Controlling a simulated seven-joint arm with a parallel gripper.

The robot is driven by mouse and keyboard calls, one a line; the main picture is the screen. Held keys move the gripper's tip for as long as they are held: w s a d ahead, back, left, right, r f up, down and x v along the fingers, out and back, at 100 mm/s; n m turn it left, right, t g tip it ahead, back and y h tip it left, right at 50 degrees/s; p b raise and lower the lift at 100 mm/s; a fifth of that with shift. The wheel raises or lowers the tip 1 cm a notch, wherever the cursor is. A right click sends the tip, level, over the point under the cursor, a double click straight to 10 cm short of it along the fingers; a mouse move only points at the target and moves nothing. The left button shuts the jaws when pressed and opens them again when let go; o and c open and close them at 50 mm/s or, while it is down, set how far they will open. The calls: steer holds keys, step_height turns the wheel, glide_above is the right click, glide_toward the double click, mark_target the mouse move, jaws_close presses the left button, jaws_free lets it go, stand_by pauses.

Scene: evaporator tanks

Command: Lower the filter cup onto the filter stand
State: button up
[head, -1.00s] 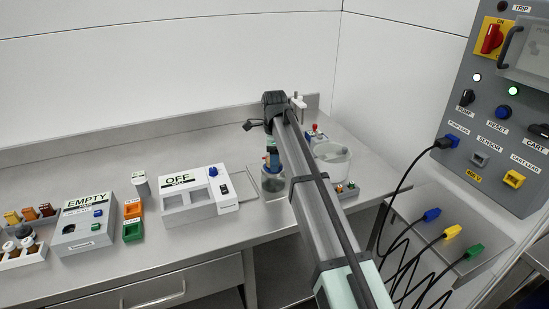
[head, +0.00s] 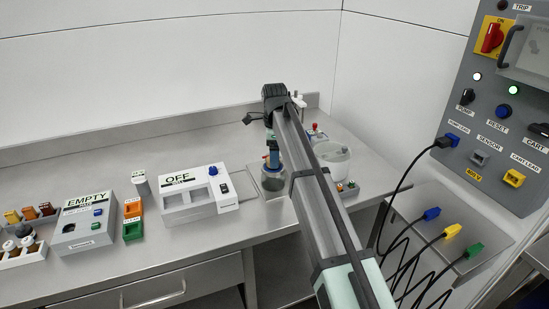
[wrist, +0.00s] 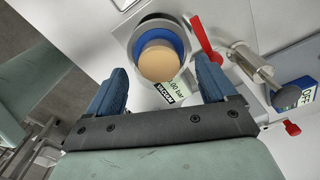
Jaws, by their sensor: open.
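In the wrist view, a round tan-topped piece (wrist: 159,61) sits inside a blue ring on a pale round body, and looks like the filter cup on its stand. My gripper (wrist: 157,78) is open, with its two blue fingers spread left and right below this piece. No contact shows, and nothing is held.
A red lever (wrist: 205,40) and a metal fitting (wrist: 250,64) are close by on the right in the wrist view. The OFF box (head: 188,196) stands left of the vessel, and a clear round tank (head: 332,160) stands right of my arm.

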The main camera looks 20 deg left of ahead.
step_height(320, 180, up, 12)
stand_by(0.4)
steer(key=s+d+f+n+g, duration=0.1)
steer(key=s+d+f+n, duration=0.5)
steer(key=s+d+f, duration=1)
steer(key=s+d+f+n+g+h, duration=0.1)
steer(key=d+f, duration=0.4)
steer(key=f, duration=0.5)
steer(key=s+d+f+n+g, duration=0.1)
steer(key=d+f, duration=0.3)
steer(key=f, duration=0.6)
steer(key=s+d+f+n+g, duration=0.1)
steer(key=s+d+f, duration=0.2)
steer(key=d+f, duration=0.45)
steer(key=s+d+f+n, duration=0.1)
steer(key=s+d+f, duration=0.35)
steer(key=f, duration=0.55)
steer(key=s+d+f+n+g, duration=0.1)
steer(key=s+d+f, duration=0.3)
steer(key=s, duration=0.3)
steer(key=s+d+f+n+g, duration=0.1)
steer(key=s+d+f, duration=0.3)
steer(key=s+f, duration=0.2)
steer(key=s+d+f+n+y, duration=0.1)
steer(key=s+d+f, duration=0.3)
steer(key=s, duration=0.4)
steer(key=shift+s+d+f+n+g, duration=0.3)
steer(key=shift+f+g, duration=0.1)
steer(key=shift+f, duration=0.5)
